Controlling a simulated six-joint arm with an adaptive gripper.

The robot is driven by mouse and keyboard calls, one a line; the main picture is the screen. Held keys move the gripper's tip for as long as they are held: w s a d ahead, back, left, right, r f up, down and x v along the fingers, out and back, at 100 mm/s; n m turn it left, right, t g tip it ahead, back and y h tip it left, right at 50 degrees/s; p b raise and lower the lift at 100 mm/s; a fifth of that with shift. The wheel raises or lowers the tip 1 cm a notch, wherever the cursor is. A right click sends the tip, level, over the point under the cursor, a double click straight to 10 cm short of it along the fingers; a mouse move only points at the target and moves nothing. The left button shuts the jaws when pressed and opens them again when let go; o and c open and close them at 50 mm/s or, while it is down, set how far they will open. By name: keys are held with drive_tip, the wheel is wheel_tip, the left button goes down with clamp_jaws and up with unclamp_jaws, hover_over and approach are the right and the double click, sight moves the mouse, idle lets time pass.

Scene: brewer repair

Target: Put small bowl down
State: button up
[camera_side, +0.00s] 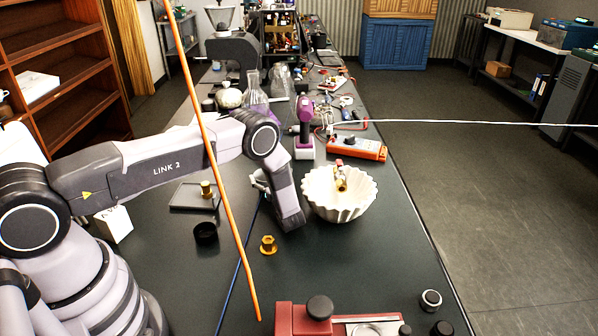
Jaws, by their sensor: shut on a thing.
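A white fluted bowl (325,201) is right of the end of my arm, over the dark bench. A brass valve with a red part (340,178) shows inside its opening. My gripper (296,216) is at the bowl's left side and shut on it. The fingertips and the grip on the rim are largely hidden. I cannot tell whether the bowl's base touches the bench.
A brass fitting (268,245) and a black ring-like cup (206,233) stand left of the bowl. A purple drill (304,128) and an orange meter (358,149) are behind. A red fixture (292,318) is in front. An orange rod (222,180) crosses the view.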

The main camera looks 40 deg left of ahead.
drive_tip(key=shift+f, duration=0.15)
drive_tip(key=o, duration=1.2)
drive_tip(key=shift+d+r, duration=0.2)
drive_tip(key=shift+d, duration=0.1)
drive_tip(key=v, duration=1.1)
drive_tip(key=shift+s+d, duration=0.15)
drive_tip(key=shift+d, duration=0.05)
